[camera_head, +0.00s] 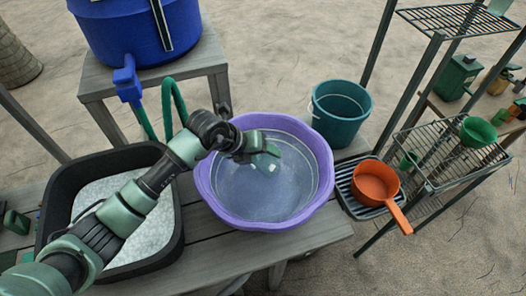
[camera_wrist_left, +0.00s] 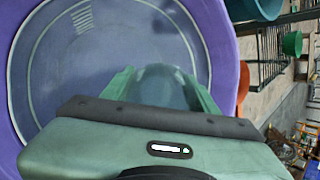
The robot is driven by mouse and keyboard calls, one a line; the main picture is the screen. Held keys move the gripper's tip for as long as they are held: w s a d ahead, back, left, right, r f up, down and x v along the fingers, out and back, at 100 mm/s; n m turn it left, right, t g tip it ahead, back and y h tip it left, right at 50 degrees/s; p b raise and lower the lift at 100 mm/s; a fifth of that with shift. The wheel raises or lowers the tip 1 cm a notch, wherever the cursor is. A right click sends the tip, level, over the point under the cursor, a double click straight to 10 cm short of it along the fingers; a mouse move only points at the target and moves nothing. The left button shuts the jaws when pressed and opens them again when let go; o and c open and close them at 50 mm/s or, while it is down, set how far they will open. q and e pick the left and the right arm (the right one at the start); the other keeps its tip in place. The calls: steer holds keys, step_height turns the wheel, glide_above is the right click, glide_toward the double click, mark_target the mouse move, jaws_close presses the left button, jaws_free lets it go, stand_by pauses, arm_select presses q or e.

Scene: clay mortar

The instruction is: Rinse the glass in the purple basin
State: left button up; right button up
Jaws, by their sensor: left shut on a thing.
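The purple basin (camera_head: 205,185) stands on the wooden bench, with pale bluish water or a bluish bottom inside. It also fills the left of the left wrist view (camera_wrist_left: 222,45). My left gripper (camera_head: 268,157) reaches in from the left over the basin. It is shut on the clear glass (camera_head: 268,166), which is small and mostly hidden by the fingers. In the left wrist view the glass (camera_wrist_left: 167,86) shows between the two green fingers. I cannot tell whether it touches the water. My right gripper is not in view.
A black tub (camera_head: 172,228) with white grainy content sits left of the basin. A teal bucket (camera_head: 341,112) stands behind right. An orange pan (camera_head: 376,184) rests on a rack to the right. A blue barrel (camera_head: 110,35) with a tap stands behind.

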arm_select(q)
step_height(320, 180, down, 8)
steer(key=b, duration=0.6)
steer(key=shift+d, duration=0.1)
steer(key=shift+f+b, duration=0.35)
steer(key=shift+f, duration=0.25)
steer(key=shift+f, duration=0.15)
steer(key=shift+f+b, duration=0.4)
steer(key=shift+f, duration=0.05)
steer(key=shift+r+p, duration=0.2)
steer(key=shift+p, duration=0.1)
